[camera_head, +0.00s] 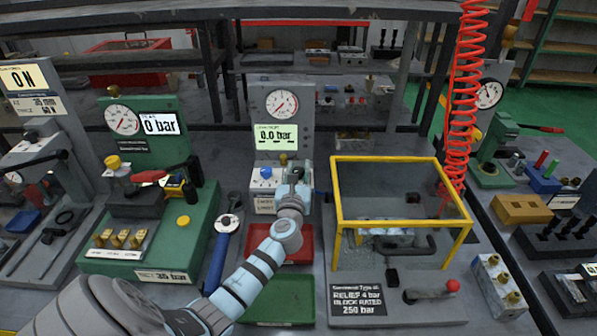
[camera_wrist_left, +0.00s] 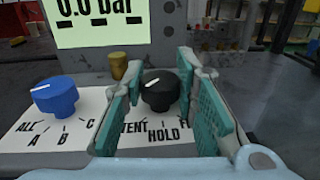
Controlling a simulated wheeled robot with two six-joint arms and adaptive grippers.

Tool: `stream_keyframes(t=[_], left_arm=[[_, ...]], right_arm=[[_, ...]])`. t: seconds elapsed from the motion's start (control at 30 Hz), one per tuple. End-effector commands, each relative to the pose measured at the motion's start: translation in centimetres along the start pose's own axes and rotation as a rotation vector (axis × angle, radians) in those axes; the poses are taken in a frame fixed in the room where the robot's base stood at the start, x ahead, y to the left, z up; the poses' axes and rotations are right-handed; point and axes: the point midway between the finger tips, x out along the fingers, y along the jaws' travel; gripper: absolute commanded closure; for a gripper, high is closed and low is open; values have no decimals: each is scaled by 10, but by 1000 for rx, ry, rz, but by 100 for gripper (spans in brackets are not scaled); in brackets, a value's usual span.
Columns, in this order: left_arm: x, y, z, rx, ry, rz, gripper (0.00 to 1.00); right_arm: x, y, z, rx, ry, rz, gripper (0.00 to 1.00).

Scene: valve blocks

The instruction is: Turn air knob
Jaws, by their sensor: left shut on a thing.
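A black knob (camera_wrist_left: 158,92) with a white pointer line stands on a white label plate reading "TENT HOLD", partly hidden by my fingers. My left gripper (camera_wrist_left: 160,100) has its teal-padded fingers on either side of this knob and is shut on it. In the head view my left gripper (camera_head: 294,180) is at the front of the grey panel (camera_head: 305,105). A blue knob (camera_wrist_left: 55,97) sits to the left on the same plate, with marks A, B, C and ALL around it. The display (camera_head: 276,137) above reads 0.0 bar. My right gripper is not in view.
A yellow frame (camera_head: 385,160) stands right of my left arm, with a red coiled hose (camera_head: 465,90) behind it. A green valve block (camera_head: 150,235) with a gauge is at left. Red (camera_head: 298,246) and green (camera_head: 283,303) trays lie below my arm. A small brass knob (camera_wrist_left: 118,65) is behind.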

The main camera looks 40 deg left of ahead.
Motion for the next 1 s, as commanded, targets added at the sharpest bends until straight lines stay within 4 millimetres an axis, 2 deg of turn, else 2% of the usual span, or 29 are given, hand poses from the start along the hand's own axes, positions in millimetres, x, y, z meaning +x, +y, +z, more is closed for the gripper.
stream_keyframes(t=[0.2, 0.47, 0.5, 0.63, 0.9, 1.0], left_arm=[[0, -1, -4, -3, -1, 225, 100], [0, -1, 0, -1, 0, 253, 100], [0, -1, 0, -1, 1, 253, 72], [0, 0, 0, -1, 1, 252, 52], [0, 0, 0, -1, 0, 252, 52], [-7, -2, -1, -1, 1, 251, 52]], right_arm=[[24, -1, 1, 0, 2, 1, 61], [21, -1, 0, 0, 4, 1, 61], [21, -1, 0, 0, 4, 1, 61], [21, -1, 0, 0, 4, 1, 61], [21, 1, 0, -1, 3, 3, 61], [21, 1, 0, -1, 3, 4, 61]])
